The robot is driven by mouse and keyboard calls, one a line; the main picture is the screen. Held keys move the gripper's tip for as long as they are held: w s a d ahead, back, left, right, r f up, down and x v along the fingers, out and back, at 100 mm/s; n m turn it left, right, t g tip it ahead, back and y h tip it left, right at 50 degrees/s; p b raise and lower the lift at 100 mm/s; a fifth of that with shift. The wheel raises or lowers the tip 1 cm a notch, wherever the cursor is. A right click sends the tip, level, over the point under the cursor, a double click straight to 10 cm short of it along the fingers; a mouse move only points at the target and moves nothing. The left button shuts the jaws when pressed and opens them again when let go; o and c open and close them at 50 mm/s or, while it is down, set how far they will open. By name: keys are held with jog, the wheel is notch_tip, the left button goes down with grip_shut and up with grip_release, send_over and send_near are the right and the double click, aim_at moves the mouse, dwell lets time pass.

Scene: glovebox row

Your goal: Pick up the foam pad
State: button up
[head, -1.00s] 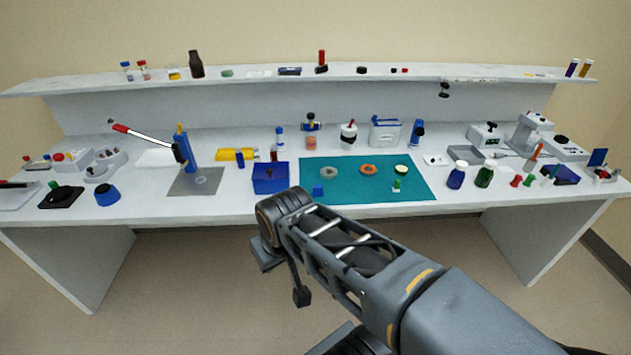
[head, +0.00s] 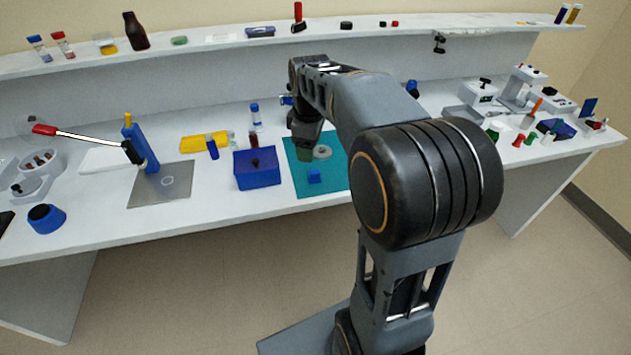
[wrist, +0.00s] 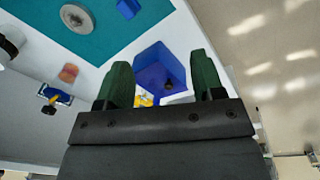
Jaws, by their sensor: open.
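I cannot tell for certain which thing is the foam pad; a flat white piece (head: 105,159) behind the blue lever press is one possible match, as is the small blue block (head: 314,175) on the teal mat (head: 301,188). The block also shows in the wrist view (wrist: 128,9). My gripper (head: 305,152) is over the mat's left part, its fingers partly hidden by the wrist. In the wrist view my gripper (wrist: 163,80) has its two dark green fingers apart, with the blue box (wrist: 158,66) seen beyond and between them. Nothing shows held.
The blue box (head: 257,168) stands left of the mat. A grey ring (head: 322,152) lies on the mat. A yellow piece (head: 205,143) and a blue-capped vial (head: 255,116) stand behind the box. The lever press (head: 144,148) is farther left. My arm hides the mat's right part.

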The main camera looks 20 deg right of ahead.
jog(key=w+d+f+n+g+b, duration=0.1)
jog(key=w+d+f+n, duration=0.3)
jog(key=w+d, duration=0.15)
send_over(315, 172)
jog(key=shift+n, duration=0.3)
jog(key=f, duration=0.3)
jog(key=f+b, duration=0.1)
jog(key=f, duration=0.3)
jog(key=shift+d, duration=0.2)
jog(key=shift+w+a+f, duration=0.1)
jog(key=shift+f, duration=1.55)
jog(key=shift+a+f, duration=0.1)
jog(key=shift+f, duration=1.5)
jog(key=c, duration=1)
jog(key=shift+r, duration=0.1)
